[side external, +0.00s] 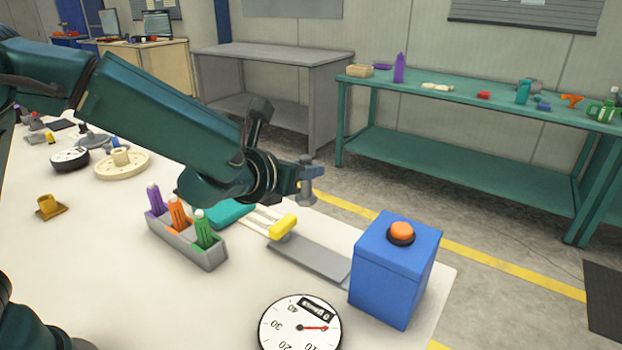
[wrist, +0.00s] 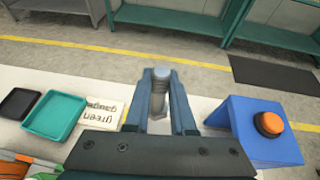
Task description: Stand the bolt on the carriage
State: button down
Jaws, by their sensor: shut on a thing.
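My gripper (side external: 304,180) is shut on a grey bolt (side external: 307,197) and holds it in the air above the table. The bolt looks about upright, with its wide end down. In the wrist view the bolt (wrist: 159,96) shows between my two fingers (wrist: 160,100), its threaded shank rising between them. Below it in the side view, a flat grey strip (side external: 315,260) lies on the table with a yellow block (side external: 283,227) at its far left end. I cannot tell for sure which part is the carriage; my gripper hides this area in the wrist view.
A blue box with an orange button (side external: 394,270) stands right of the strip; it also shows in the wrist view (wrist: 258,130). A round gauge (side external: 300,325) lies in front. A grey holder (side external: 190,245) with coloured markers and a teal tray (side external: 230,213) are to the left.

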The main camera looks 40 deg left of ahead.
jog(key=shift+s+a+f+m+h, duration=0.4)
jog(key=shift+s+a+m+h, duration=0.1)
jog(key=shift+s+m+h, duration=0.1)
jog(key=a, duration=0.1)
send_over(333, 263)
jog(key=shift+f, duration=5)
jog(key=shift+f, duration=0.15)
jog(key=c, duration=0.8)
grip_release()
jog(key=shift+s, duration=0.1)
jog(key=shift+o, duration=0.2)
